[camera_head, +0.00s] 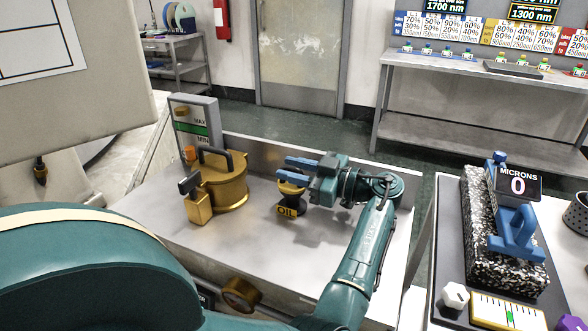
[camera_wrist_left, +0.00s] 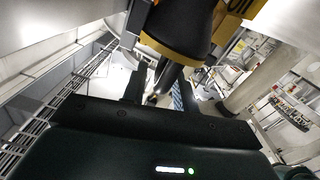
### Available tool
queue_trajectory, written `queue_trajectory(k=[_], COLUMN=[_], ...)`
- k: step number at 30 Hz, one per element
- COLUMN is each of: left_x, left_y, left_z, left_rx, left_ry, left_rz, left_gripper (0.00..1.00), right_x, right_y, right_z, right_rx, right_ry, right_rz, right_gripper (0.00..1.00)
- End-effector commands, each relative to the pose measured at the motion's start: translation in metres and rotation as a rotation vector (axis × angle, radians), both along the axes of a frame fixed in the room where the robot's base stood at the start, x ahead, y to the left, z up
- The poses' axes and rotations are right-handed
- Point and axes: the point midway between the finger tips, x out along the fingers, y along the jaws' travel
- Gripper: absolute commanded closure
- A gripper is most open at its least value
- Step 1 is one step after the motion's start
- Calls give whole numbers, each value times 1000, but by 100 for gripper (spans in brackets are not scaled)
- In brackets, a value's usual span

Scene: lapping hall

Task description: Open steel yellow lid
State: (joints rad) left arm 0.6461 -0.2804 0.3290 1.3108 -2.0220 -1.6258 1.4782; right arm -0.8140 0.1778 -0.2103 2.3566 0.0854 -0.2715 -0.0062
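A brass-yellow round pot (camera_head: 232,192) with a yellow lid (camera_head: 228,166) stands on the steel bench. The lid has a black arched handle (camera_head: 214,153) and sits on the pot. My left gripper (camera_head: 287,168) is to the right of the pot, its two blue fingers apart and pointing left toward it. The fingers do not touch the lid. My right gripper is not in view.
A small brass block with a black top (camera_head: 199,207) stands in front of the pot. A MAX/MIN gauge panel (camera_head: 195,125) is behind it. The steel bench (camera_head: 240,245) has bare space in front. A granite block with a microns display (camera_head: 518,184) is on the right table.

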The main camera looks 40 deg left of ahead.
Motion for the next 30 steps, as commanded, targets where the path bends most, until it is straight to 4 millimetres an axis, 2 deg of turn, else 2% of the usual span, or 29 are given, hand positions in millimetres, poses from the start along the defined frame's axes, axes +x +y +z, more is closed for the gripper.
queue_trajectory(k=[1,10,20,30], left_x=[0,0,1,10], left_y=[0,0,0,3], left_z=[0,0,1,8], left_rx=[0,0,-5,-57], left_ry=[0,0,17,188], left_rz=[0,-1,-2,-3], left_gripper=[76,100,100,100], right_x=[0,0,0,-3], right_y=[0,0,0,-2], right_z=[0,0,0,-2], right_rx=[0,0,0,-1], right_ry=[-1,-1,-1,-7], right_rz=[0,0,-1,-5], right_gripper=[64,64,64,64])
